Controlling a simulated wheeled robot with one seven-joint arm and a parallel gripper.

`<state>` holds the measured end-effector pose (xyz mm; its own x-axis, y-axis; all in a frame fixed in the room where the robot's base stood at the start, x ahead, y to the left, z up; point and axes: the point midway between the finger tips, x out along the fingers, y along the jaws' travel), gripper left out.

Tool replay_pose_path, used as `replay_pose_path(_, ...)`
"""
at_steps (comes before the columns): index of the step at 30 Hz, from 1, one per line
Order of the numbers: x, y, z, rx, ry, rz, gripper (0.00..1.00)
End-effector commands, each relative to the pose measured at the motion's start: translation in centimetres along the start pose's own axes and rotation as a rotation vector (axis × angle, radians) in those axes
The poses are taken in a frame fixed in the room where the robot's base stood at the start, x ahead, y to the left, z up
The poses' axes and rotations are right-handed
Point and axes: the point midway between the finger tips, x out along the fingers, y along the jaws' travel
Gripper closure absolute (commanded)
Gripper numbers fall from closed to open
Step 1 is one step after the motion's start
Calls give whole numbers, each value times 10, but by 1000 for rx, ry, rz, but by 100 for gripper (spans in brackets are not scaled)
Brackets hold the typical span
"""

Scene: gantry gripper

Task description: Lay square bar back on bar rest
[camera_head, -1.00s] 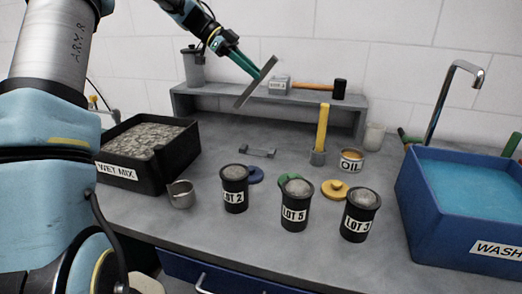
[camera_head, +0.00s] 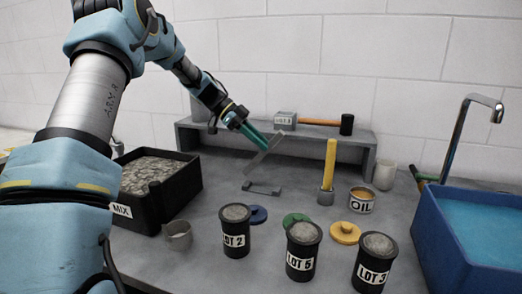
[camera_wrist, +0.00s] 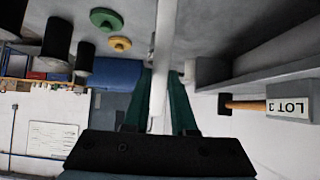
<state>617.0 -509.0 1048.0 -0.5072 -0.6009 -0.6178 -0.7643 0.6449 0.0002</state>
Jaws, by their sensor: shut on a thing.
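My gripper (camera_head: 258,139) is shut on the square bar (camera_head: 264,157), a grey metal bar. It holds the bar tilted in the air, in front of the grey shelf. In the wrist view the bar (camera_wrist: 163,60) runs up between the green fingers of my gripper (camera_wrist: 161,95). The bar rest (camera_head: 262,188), a low dark metal bracket with two raised ends, lies on the bench. In the head view the bar's lower end is just above the rest, with a small gap between them in the picture.
Black pots LOT 2 (camera_head: 235,232), LOT 5 (camera_head: 302,252) and LOT 3 (camera_head: 373,264) stand in front. The yellow bar (camera_head: 328,165) stands upright in a holder, beside the OIL tin (camera_head: 361,200). The mix tray (camera_head: 195,178) is left, the blue wash tub (camera_head: 440,236) right. The shelf (camera_head: 368,140) is behind.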

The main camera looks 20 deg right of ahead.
Motion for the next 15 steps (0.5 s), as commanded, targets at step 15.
replay_pose_path(15,19,0,24,0,-1,-1,100)
